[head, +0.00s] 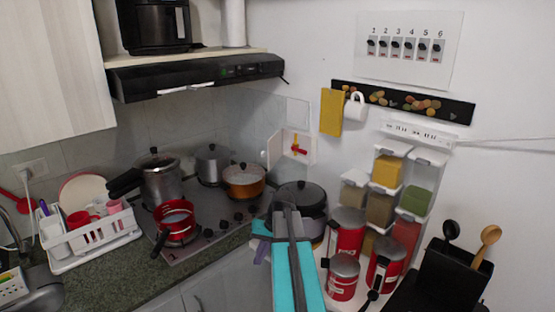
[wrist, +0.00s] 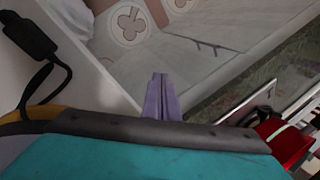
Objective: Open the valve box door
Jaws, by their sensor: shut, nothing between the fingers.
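The valve box (head: 300,147) is a small white box on the wall near the corner, in the head view. Its red and yellow valve (head: 299,145) shows inside. A white panel (head: 274,149) stands out at the box's left side and looks like its door, swung open. In the wrist view my gripper (wrist: 160,78) has its purple fingers together with nothing between them. The box cannot be made out in the wrist view. In the head view my teal arm is low in front, below the box and apart from it.
A dark-lidded pot (head: 300,196) stands below the box, close to my arm. An orange pot (head: 244,181) and other pots stand on the stove. Red canisters (head: 346,235) and spice dispensers (head: 388,170) are on the right. A yellow cloth (head: 331,112) and white mug (head: 355,107) hang nearby.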

